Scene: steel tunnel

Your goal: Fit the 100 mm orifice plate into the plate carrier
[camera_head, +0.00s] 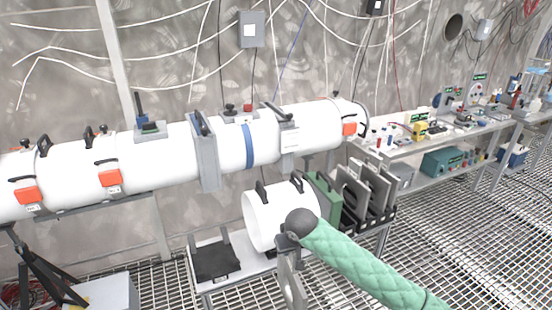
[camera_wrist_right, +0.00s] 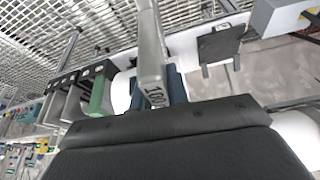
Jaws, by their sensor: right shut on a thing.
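My right gripper (camera_head: 289,250) is in front of the bench below the pipe, pointing down, and is shut on the orifice plate (camera_head: 293,285). In the right wrist view the grey plate (camera_wrist_right: 149,40) shows nearly edge-on with a "100" mark, between the dark fingers (camera_wrist_right: 157,88). Its lower part is cut off or hidden. A tall grey flanged frame with a dark handle, which looks like the plate carrier (camera_head: 207,155), stands across the white pipe, up and left of the gripper. Whether its slot is open cannot be told. My left gripper is out of view.
A short white pipe piece (camera_head: 262,222) with two handles is on the low bench, close behind my right wrist. A black pad (camera_head: 214,262) lies at the left.

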